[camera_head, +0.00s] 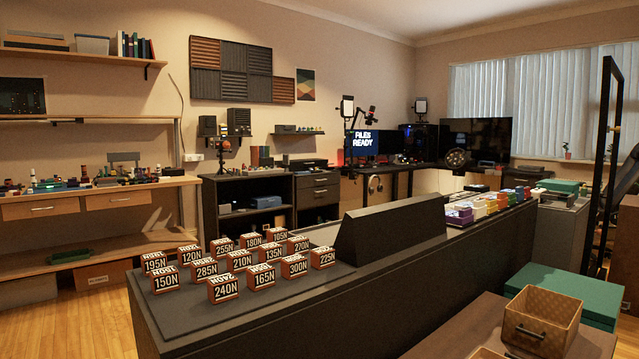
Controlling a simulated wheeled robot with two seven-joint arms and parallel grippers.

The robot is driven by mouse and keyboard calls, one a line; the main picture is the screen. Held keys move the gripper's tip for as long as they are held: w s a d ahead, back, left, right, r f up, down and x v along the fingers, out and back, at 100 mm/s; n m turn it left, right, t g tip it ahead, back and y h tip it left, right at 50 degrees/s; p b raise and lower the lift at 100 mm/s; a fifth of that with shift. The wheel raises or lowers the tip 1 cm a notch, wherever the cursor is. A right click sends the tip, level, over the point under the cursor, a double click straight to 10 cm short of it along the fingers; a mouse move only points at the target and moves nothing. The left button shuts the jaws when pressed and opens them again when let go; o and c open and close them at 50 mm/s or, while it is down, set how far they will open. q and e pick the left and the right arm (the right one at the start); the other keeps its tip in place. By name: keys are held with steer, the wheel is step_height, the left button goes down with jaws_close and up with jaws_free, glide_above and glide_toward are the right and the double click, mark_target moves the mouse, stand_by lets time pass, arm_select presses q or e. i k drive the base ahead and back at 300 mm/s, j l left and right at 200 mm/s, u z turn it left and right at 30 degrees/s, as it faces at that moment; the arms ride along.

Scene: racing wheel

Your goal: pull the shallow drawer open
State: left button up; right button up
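Several drawers are in view, and I cannot tell which one is the shallow drawer. The wooden workbench at the left has a light drawer with a pale handle (28,211) and a second one beside it (110,201), both looking shut. A dark cabinet near the back wall has an upper drawer (318,181) and a lower drawer (318,196), both looking shut. Neither of my grippers is in view.
A long dark counter (400,290) crosses the middle, bearing several number-labelled blocks (223,288) and a black wedge-shaped block (390,232). A brown patterned box (540,320) stands at the front right. Wooden floor (75,325) is clear at the left.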

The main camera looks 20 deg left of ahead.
mark_target(313, 181)
steer(key=u, duration=1.05)
steer(key=j+u, duration=0.2)
steer(key=j, duration=0.2)
steer(key=i+j+u, duration=0.25)
steer(key=j+u, duration=0.2)
steer(key=j, duration=0.3)
steer(key=i+j+u, duration=0.4)
steer(key=i+j, duration=0.15)
steer(key=i+j+u, duration=0.15)
steer(key=i, duration=0.4)
steer(key=i+j+u, duration=0.15)
steer(key=i+j, duration=0.15)
steer(key=i, duration=0.15)
steer(key=i+z, duration=0.25)
steer(key=i, duration=0.4)
steer(key=i+z, duration=0.3)
steer(key=i, duration=0.35)
steer(key=i+j+z, duration=0.25)
steer(key=i, duration=0.35)
steer(key=i+l+z, duration=0.15)
steer(key=i+z, duration=0.25)
steer(key=i+l+z, duration=0.1)
steer(key=i+z, duration=0.15)
steer(key=z, duration=0.15)
steer(key=i+z, duration=0.35)
steer(key=i+j+z, duration=0.15)
steer(key=i+z, duration=0.55)
steer(key=i, duration=1.3)
steer(key=i+u, duration=0.1)
steer(key=i, duration=2.6)
